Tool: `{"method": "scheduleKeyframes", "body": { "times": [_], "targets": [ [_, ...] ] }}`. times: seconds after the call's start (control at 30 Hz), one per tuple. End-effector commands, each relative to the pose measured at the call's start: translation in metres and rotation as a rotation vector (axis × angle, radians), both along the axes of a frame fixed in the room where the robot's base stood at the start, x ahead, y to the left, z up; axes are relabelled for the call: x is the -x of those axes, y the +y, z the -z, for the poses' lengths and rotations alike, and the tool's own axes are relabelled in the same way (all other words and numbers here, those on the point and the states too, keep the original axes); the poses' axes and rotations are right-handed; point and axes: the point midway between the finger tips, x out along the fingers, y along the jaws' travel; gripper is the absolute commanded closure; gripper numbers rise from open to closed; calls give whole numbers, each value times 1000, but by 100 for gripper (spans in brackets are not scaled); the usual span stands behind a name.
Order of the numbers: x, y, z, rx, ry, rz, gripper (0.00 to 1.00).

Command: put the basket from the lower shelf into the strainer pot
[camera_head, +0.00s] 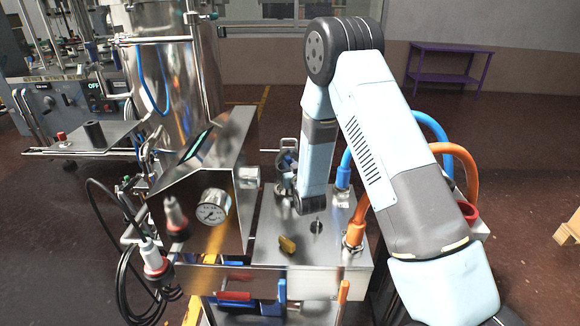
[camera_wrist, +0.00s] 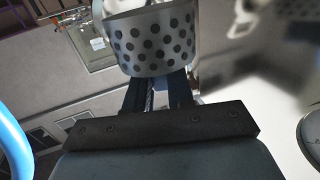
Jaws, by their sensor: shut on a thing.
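In the wrist view, a grey metal basket (camera_wrist: 152,45) with rows of round holes is at the top middle. My gripper (camera_wrist: 160,88) is shut on the basket at its near side, and the fingertips are partly hidden by it. The basket looks held up, clear of the surfaces behind it. In the head view, my arm bends down over the steel machine top, and I cannot clearly make out the gripper or the basket there. I cannot tell the strainer pot or the lower shelf for certain in either view.
Blue (camera_head: 430,125) and orange (camera_head: 462,160) hoses loop close to the arm. A tall steel tank (camera_head: 175,65) stands behind left. Open floor lies right.

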Motion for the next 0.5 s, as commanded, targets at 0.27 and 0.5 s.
{"method": "scheduleKeyframes", "body": {
  "times": [0.27,0.5],
  "targets": [
    [0,0,0,0,-1,-1,100],
    [4,-1,4,2,5,-2,100]
  ]
}}
